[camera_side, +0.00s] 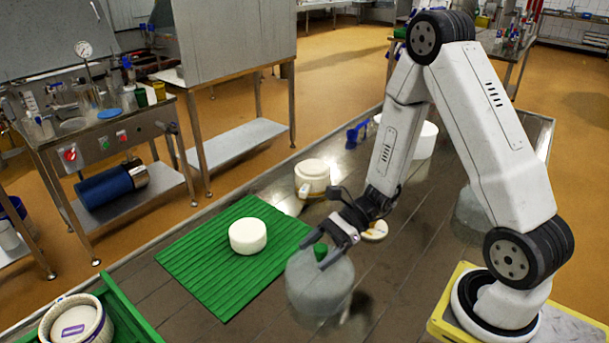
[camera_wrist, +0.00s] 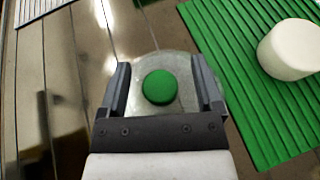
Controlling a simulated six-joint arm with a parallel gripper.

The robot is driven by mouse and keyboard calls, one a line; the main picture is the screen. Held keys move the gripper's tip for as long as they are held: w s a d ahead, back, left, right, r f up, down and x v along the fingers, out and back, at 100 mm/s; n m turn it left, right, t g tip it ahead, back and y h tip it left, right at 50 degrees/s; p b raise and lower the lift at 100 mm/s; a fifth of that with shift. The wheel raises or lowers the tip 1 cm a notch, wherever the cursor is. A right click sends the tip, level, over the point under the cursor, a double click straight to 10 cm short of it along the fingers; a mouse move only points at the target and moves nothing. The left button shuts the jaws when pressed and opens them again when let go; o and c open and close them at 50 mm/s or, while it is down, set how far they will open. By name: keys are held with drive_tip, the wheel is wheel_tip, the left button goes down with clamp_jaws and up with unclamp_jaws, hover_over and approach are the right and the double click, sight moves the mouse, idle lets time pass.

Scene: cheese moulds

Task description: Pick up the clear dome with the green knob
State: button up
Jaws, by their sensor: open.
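The clear dome (camera_side: 318,288) stands on the dark tabletop beside the right edge of the green mat, with its green knob (camera_side: 320,250) on top. My gripper (camera_side: 335,250) is open and just at the top of the dome. In the wrist view the green knob (camera_wrist: 159,87) sits between the two open fingers, with a gap on each side. The dome (camera_wrist: 150,62) shows as a pale disc around and below the knob. I cannot tell the exact height of the fingertips against the knob.
A white cheese (camera_side: 248,236) lies on the green mat (camera_side: 200,255). A cream mould (camera_side: 312,177) stands behind. A green crate (camera_side: 112,305) holds a round mould at lower left. Another clear dome (camera_side: 468,215) stands to the right, partly behind my arm.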

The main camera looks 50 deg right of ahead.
drive_tip(key=shift+w+a+f, duration=0.15)
drive_tip(key=shift+a+f, duration=0.05)
drive_tip(key=shift+a, duration=0.3)
clamp_jaws()
idle(1.4)
